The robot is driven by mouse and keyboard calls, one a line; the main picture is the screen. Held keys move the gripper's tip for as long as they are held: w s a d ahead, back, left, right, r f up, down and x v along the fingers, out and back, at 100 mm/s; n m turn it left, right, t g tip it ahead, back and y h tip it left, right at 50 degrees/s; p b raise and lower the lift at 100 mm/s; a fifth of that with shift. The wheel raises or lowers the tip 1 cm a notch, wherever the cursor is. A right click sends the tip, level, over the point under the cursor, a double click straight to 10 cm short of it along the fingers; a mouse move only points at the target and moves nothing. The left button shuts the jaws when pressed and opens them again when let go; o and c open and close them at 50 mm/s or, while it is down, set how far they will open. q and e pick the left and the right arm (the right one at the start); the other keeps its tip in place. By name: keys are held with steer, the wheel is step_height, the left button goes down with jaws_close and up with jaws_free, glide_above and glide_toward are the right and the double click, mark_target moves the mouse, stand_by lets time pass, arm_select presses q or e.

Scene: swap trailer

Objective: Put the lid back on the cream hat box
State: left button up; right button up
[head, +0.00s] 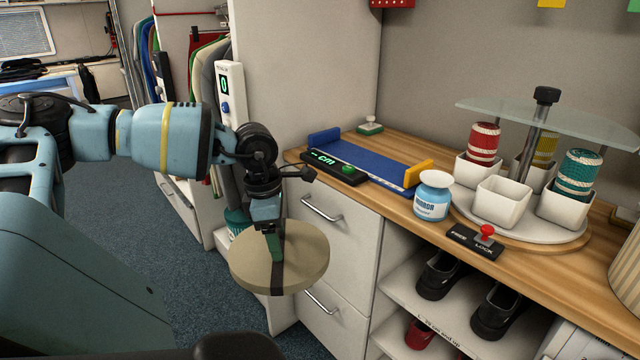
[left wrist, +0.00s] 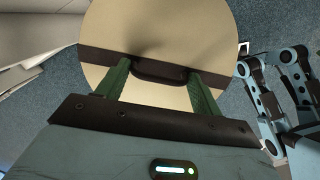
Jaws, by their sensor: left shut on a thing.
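The round cream lid (head: 305,256) with a dark band across it hangs in the air in front of the white drawers. My left gripper (head: 273,234) is above it and shut on its dark handle. In the left wrist view the lid (left wrist: 155,30) lies beyond the green fingers of my left gripper (left wrist: 158,78), with the handle between them. A striped cream round container (head: 627,262), perhaps the hat box, stands on the counter, cut off by the right edge. Its top is out of view. My right gripper is not in view.
The wooden counter (head: 400,222) holds a blue tray (head: 370,158), a white-and-blue jar (head: 432,200), a red-knobbed lock (head: 475,240) and a round stand (head: 520,230) with white cups and thread spools under a glass shelf. Shoes (head: 437,275) sit on shelves below.

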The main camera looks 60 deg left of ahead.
mark_target(295, 263)
arm_select(q)
steer(key=d+f+m, duration=0.1)
steer(key=d+m, duration=0.1)
steer(key=d+f+m, duration=0.1)
steer(key=m, duration=0.1)
steer(key=d+f+m, duration=0.2)
steer(key=shift+w+d+h, duration=0.3)
steer(key=shift+w, duration=0.1)
steer(key=w+d+r+m+g, duration=0.1)
steer(key=w+d+m, duration=0.2)
steer(key=d+m, duration=0.9)
steer(key=w+d+r+m+g+y, duration=0.1)
steer(key=w+d+m, duration=0.2)
steer(key=d+m, duration=0.9)
steer(key=shift+d+g, duration=0.3)
steer(key=shift+d, duration=0.15)
steer(key=shift+w+d, duration=0.1)
steer(key=shift+w, duration=0.05)
